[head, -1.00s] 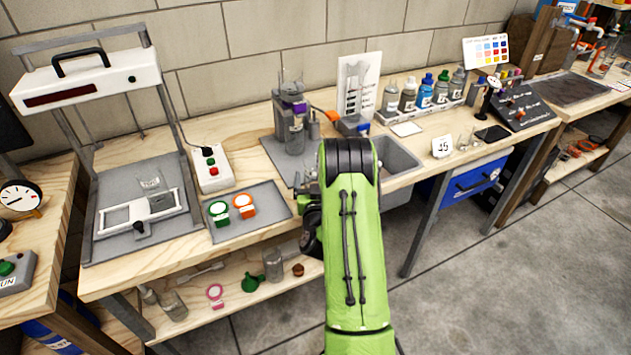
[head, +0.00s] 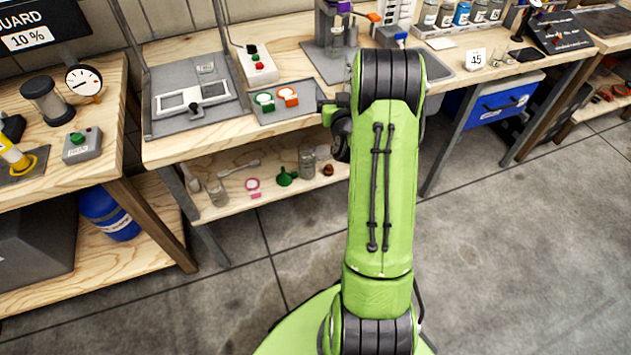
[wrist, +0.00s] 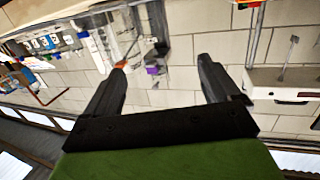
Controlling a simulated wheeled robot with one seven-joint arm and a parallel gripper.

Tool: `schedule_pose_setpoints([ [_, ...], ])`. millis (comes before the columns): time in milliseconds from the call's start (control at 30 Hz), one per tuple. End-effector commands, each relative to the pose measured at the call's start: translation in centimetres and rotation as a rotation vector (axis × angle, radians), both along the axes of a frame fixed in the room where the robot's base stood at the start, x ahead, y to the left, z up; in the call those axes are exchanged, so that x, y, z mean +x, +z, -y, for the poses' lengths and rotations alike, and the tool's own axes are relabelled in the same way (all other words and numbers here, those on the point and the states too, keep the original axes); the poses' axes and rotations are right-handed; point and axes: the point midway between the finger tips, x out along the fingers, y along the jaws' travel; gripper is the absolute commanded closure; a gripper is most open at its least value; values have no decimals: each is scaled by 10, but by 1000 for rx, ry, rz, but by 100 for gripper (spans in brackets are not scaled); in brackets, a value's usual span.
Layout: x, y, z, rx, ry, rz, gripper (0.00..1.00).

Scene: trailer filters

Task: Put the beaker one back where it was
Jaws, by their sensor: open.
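My gripper (wrist: 162,78) is open, with nothing between its two fingers in the wrist view. In the head view, its dark end shows only partly beside my green arm, near the bench's front edge. A small clear glass vessel, apparently a beaker (head: 205,68), stands on the grey stand at the back left of the bench. Clear glassware (head: 338,38) also stands at the purple-topped device, cut off by the picture's top. More clear glass vessels, one at left (head: 216,192) and one at right (head: 307,161), stand on the lower shelf. I cannot tell which vessel is beaker one.
A grey tray (head: 262,117) with green and orange ring-shaped items lies on the bench. A white switch box (head: 257,64) stands behind it. The sink (head: 436,69) is partly behind my arm. The side bench at left holds a gauge (head: 84,80). The floor at right is clear.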

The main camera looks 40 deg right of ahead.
Motion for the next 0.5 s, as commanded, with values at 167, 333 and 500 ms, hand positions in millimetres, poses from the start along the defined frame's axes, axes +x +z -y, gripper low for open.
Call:
schedule_pose_setpoints([
  [167, 11, 69, -121, 66, 288, -199, 11],
  [333, -59, 105, -227, 125, 463, -474, 11],
  [500, -182, 113, -286, 188, 513, -748, 11],
])
